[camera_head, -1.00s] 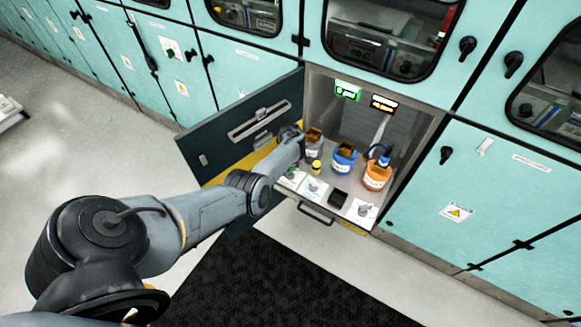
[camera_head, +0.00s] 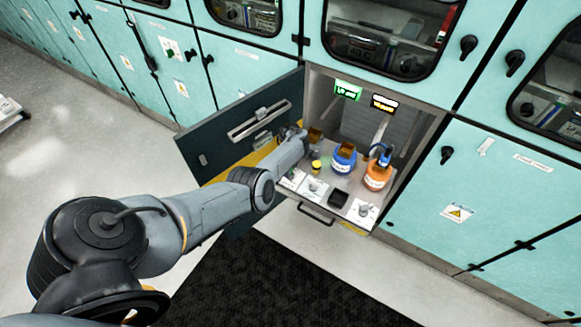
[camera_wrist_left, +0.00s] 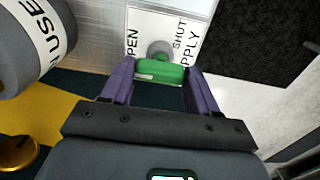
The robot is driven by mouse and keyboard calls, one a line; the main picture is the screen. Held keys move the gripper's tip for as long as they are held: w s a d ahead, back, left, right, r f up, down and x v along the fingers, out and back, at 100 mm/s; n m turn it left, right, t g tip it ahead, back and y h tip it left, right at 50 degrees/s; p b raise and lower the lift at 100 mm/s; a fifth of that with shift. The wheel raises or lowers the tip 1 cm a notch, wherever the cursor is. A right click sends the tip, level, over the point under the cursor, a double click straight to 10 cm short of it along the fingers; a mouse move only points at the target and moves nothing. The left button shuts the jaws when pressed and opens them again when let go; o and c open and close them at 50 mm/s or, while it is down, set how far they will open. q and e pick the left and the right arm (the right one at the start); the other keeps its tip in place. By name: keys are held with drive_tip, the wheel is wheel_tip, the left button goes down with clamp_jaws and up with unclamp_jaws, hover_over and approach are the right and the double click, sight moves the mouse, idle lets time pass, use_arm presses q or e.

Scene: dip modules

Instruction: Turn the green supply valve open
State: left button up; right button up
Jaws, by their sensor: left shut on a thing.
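The green supply valve handle (camera_wrist_left: 158,70) sits on a white label plate (camera_wrist_left: 143,25) in the left wrist view. The plate reads OPEN on one side, SHUT on the other, and SUPPLY. My left gripper (camera_wrist_left: 160,84) is shut on the green handle, one purple finger at each end. The handle lies roughly crosswise in that view, in front of a grey round hub. In the head view my left arm reaches into the open cabinet bay, and its wrist hides the handle and the fingertips. My right gripper is in neither view.
A blue bottle (camera_head: 343,160) and an orange bottle (camera_head: 377,177) stand in the bay. Another bottle (camera_wrist_left: 30,45), labelled IN USE, is close to my left gripper. A small yellow item (camera_head: 316,167) and a black tray (camera_head: 338,199) are nearby. The dark door (camera_head: 225,140) hangs open.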

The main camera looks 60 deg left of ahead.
use_arm(q)
drive_tip(key=o, duration=1.1)
drive_tip(key=shift+c, duration=0.2)
drive_tip(key=shift+r, duration=0.1)
wheel_tip(320, 180, up, 11)
drive_tip(key=p, duration=0.5)
drive_tip(key=shift+f, duration=0.2)
